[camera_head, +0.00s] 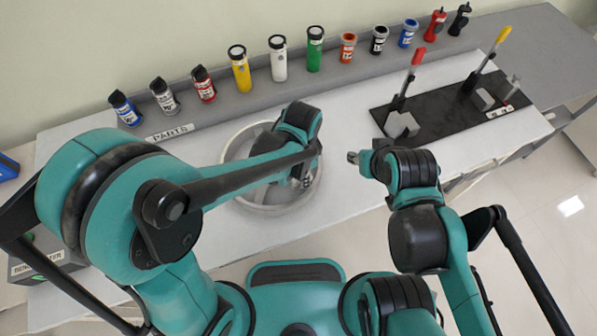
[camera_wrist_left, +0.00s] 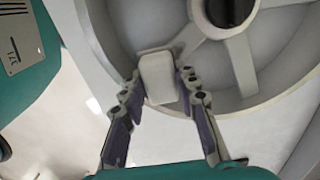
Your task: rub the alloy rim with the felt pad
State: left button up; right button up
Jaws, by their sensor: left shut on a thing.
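The alloy rim (camera_head: 228,158) is a round light-grey wheel lying on the white table, partly covered by my left arm. In the left wrist view the rim (camera_wrist_left: 242,62) shows its spokes and dark hub. My left gripper (camera_head: 304,183) is over the right part of the rim. In the left wrist view my left gripper (camera_wrist_left: 160,84) is shut on a pale block, which appears to be the felt pad (camera_wrist_left: 158,80). The pad lies over the rim's edge in that view; whether it touches cannot be told. My right gripper (camera_head: 353,158) is right of the rim, its opening unclear.
Several spray cans and bottles (camera_head: 240,70) stand along the back ledge, behind a PARTS label (camera_head: 170,133). A black plate (camera_head: 440,119) with red- and yellow-handled toggle clamps lies at the right. The table left of the rim is mostly clear.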

pick_arm(q)
jog(key=shift+w+a+f, duration=0.1)
jog(key=shift+w+a, duration=0.45)
jog(key=shift+a, duration=0.25)
jog(key=shift+w+a, duration=0.55)
jog(key=shift+a, duration=0.25)
jog(key=shift+w+r, duration=0.15)
jog(key=shift+r, duration=0.4)
jog(key=shift+r+p, duration=2.05)
jog(key=shift+r, duration=0.4)
notch_tip(320, 180, up, 3)
jog(key=shift+p, duration=1.15)
